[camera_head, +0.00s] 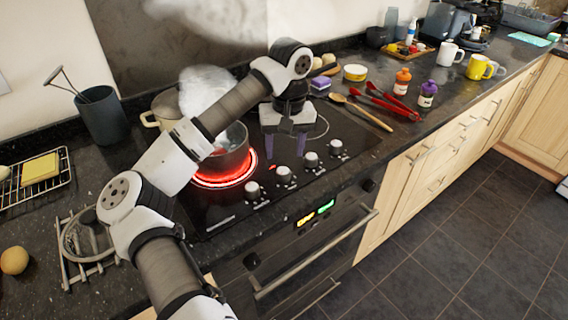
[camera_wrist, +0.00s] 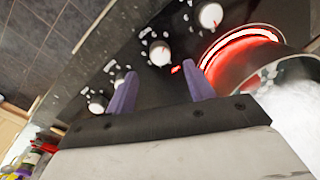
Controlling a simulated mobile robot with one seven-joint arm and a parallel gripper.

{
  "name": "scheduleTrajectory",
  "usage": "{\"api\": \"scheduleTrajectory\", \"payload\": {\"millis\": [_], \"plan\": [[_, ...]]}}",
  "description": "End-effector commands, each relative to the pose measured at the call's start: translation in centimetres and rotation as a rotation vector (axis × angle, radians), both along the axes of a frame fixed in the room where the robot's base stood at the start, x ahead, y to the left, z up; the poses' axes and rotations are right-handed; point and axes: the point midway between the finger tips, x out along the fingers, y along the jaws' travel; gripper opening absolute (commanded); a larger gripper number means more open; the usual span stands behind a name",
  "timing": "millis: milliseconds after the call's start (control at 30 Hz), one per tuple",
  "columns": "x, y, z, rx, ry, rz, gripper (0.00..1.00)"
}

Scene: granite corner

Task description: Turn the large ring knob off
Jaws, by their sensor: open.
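Several white-topped knobs stand in a row along the front of the black hob. The one with a small red light by it, second from left in the head view (camera_head: 284,174), shows just beyond my fingertips in the wrist view (camera_wrist: 160,53). The leftmost knob (camera_head: 252,189) is nearest the glowing ring (camera_head: 223,182). I see no label telling which is the large ring knob. My gripper (camera_head: 284,147) points down over the hob, behind the knobs. Its purple fingers (camera_wrist: 160,70) are open and empty, apart from the knobs.
A steaming dark pot (camera_head: 233,155) stands on the red-hot ring, close to my gripper and under my forearm. A cream pot (camera_head: 165,110) is behind it. A wooden spoon (camera_head: 370,117) and red tongs (camera_head: 392,104) lie right of the hob. The oven handle (camera_head: 315,262) juts out below.

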Motion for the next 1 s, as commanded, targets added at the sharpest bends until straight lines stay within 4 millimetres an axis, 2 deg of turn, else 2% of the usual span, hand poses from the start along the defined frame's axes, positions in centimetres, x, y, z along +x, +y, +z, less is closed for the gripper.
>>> {"api": "scheduleTrajectory", "payload": {"millis": [200,400,767,833,1000], "plan": [[-0.1,0.2,-3.6,-0.003,0.004,0.0,0.53],[-0.1,0.2,-5.8,-0.003,0.0,0.0,0.53],[-0.1,0.3,-6.5,-0.001,-0.001,0.0,0.53],[-0.1,0.3,-6.4,-0.002,-0.001,0.0,0.48],[-0.1,0.3,-6.4,-0.002,-0.001,0.0,0.26]]}}
